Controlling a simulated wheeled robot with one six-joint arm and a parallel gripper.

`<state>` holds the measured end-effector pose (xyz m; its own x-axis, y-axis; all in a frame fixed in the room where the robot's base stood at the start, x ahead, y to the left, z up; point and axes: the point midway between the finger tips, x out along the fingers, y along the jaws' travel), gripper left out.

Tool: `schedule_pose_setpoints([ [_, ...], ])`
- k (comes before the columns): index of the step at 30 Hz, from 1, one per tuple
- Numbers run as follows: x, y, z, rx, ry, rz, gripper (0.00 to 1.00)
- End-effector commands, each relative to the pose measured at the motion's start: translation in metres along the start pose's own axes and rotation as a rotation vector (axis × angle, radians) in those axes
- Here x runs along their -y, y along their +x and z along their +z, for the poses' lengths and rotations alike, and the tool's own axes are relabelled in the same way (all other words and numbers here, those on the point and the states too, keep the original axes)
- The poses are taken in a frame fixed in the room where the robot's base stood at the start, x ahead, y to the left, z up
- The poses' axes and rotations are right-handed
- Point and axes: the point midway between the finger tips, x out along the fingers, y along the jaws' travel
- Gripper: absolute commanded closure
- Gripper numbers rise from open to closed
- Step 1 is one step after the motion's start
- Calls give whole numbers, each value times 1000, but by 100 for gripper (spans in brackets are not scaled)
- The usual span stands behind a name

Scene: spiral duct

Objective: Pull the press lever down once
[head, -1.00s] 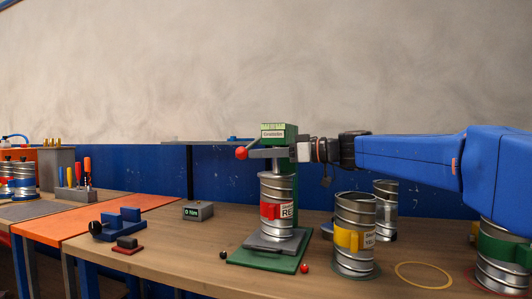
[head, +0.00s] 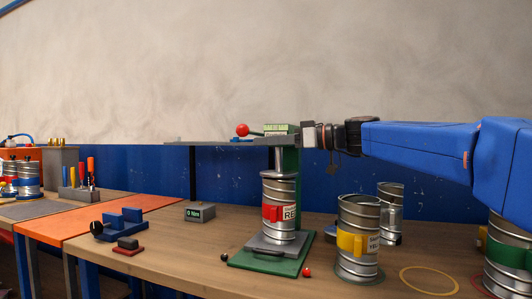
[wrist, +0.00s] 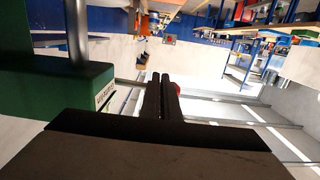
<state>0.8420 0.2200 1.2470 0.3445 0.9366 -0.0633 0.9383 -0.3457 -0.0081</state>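The press has a green head (head: 284,128), a metal ram (head: 278,158) and a green base (head: 272,262). Its lever ends in a red ball knob (head: 242,130), which stands level with the head, left of it. A ribbed metal can with a red label (head: 279,208) stands upright under the ram. My gripper is at the right of the press head; its fingers are hidden there in the head view. In the wrist view my gripper (wrist: 161,80) has its two dark fingers together, with nothing visible between them. The red knob (wrist: 177,88) shows partly behind them; contact cannot be told.
A yellow-banded can (head: 357,240) stands right of the press, with a plain can (head: 391,212) behind it. A small grey display box (head: 199,212) and a blue fixture (head: 122,223) stand on the left. The bench between them and the press is mostly clear.

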Motion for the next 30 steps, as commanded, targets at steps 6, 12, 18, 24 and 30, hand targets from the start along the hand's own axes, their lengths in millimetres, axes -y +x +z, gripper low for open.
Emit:
schedule_pose_setpoints([
  [6,-3,-43,0,-1,2,6,100],
  [12,-2,-73,-2,-2,-1,5,100],
  [18,-2,-91,-2,-2,-1,4,100],
  [24,-2,-96,-2,-2,-1,2,100],
  [30,-2,-96,-3,-2,-1,1,100],
])
